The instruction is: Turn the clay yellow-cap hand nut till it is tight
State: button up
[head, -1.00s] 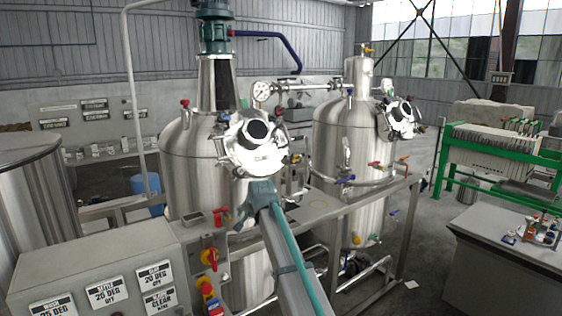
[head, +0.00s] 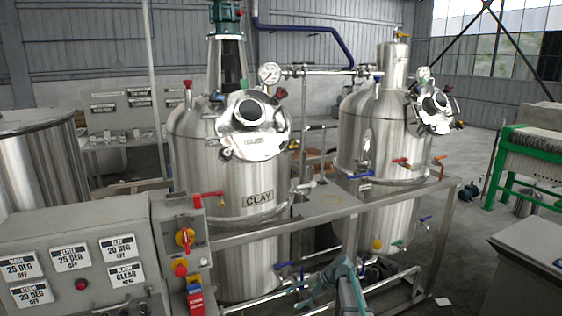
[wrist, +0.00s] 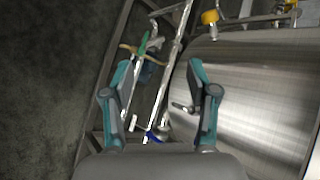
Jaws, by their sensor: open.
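The clay tank (head: 235,185) is the left steel vessel, with a CLAY plate on its side. Its round hatch (head: 253,128) faces me, with small clamps and coloured caps around the rim. A red cap (head: 281,92) is at its upper right and a blue one (head: 216,96) at its upper left. I cannot make out a yellow cap on this hatch. My gripper is low in front of the frame, below and right of the hatch and well apart from it. In the wrist view my gripper (wrist: 160,72) is open and empty, its two teal-grey fingers spread.
A second steel tank (head: 378,140) stands at the right, with pipes and coloured valves. A frame rail (head: 330,222) runs before both tanks. A control panel (head: 85,250) fills the lower left. The wrist view shows a steel wall (wrist: 250,90) and a yellow fitting (wrist: 210,17).

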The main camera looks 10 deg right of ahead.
jog(key=w+d+r+m+y, duration=0.1)
jog(key=w+r+y, duration=0.2)
jog(key=w+r, duration=0.7)
jog(key=n+g+y, duration=0.1)
jog(key=g+y, duration=0.1)
jog(key=y, duration=0.6)
send_near(287, 144)
jog(key=p+x, duration=0.4)
jog(key=x, duration=0.6)
jog(key=shift+s+r, duration=0.15)
jog(key=shift+a, duration=0.15)
jog(key=c, duration=1)
jog(key=shift+c, duration=0.6)
